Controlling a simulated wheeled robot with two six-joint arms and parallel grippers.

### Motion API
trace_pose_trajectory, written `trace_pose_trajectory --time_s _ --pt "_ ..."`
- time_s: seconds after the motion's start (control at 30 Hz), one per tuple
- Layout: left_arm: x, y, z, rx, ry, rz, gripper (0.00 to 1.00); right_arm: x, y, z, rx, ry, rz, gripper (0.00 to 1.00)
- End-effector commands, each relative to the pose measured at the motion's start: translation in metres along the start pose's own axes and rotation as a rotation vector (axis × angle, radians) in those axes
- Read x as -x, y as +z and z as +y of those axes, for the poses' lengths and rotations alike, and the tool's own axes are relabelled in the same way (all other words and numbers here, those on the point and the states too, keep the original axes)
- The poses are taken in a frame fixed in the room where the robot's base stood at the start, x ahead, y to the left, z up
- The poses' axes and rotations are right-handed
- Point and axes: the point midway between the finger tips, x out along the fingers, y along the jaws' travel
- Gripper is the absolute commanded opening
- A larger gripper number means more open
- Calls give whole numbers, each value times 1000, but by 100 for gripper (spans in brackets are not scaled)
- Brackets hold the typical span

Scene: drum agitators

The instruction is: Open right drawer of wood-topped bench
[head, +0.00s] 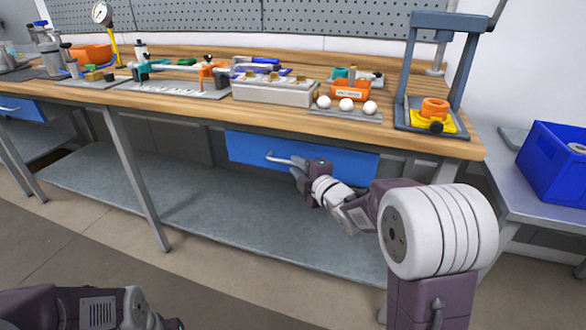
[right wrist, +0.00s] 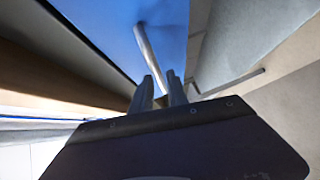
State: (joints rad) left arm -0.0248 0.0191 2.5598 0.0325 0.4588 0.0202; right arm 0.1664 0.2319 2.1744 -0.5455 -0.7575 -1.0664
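The right drawer (head: 345,162) of the wood-topped bench (head: 450,145) has a blue front, which looks flush under the tabletop. Its pale bar handle (head: 278,159) runs across the front. My right gripper (head: 298,168) is at the right part of this handle and hides some of it. In the right wrist view, the two fingers (right wrist: 161,76) are apart, with the handle (right wrist: 148,48) reaching down between them. I cannot tell whether a finger touches it. The blue drawer front (right wrist: 115,30) lies just beyond. My left arm shows at the lower left of the head view, its gripper out of sight.
A second blue drawer (head: 22,108) is at the bench's left. A grey lower shelf (head: 215,212) runs below. Tools, an orange bin (head: 350,92), white balls (head: 346,105) and a press (head: 455,60) stand on top. A blue crate (head: 555,165) is on the right-hand table.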

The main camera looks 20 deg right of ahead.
Motion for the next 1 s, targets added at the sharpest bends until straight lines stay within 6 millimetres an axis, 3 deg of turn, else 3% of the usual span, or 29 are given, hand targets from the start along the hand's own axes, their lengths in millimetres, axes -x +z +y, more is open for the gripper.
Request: trace_pose_trajectory --time_s 0.1,0.23,0.47,0.53,1.0 --pt "-6 1 0 0 0 0 36 -18 0 -2 1 1 2 20" --pt "-7 1 0 0 0 0 36 -26 0 -1 0 -1 0 20" --pt "-7 1 0 0 0 0 36 -27 0 0 0 0 0 20" --pt "-7 1 0 0 0 0 36 -27 0 0 0 0 0 0" --pt "-7 1 0 0 0 0 36 -27 0 0 0 -1 0 0"
